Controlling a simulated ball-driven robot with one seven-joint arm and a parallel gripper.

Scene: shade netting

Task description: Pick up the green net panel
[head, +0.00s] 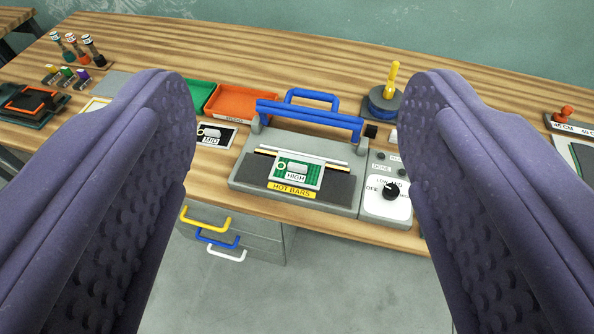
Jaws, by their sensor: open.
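A small green net panel (299,168) with a pale border and a tag reading HIGH lies on the dark bed of the grey sealing machine (243,174), above its yellow HOT BARS label. The machine's blue bar handle (310,118) is raised behind the panel. My gripper (297,95) is open, its two purple ridged fingers wide apart at the left and right of the picture. The panel shows in the gap between them, and nothing is held. The fingers hide parts of the bench on both sides.
A control box with a dial (390,190) adjoins the machine's right side. An orange-red tray (240,100) and a green tray (200,94) stand behind left, near a MID card (215,134). A blue spool with a yellow handle (385,101) stands behind right. Drawers (240,240) sit below the bench.

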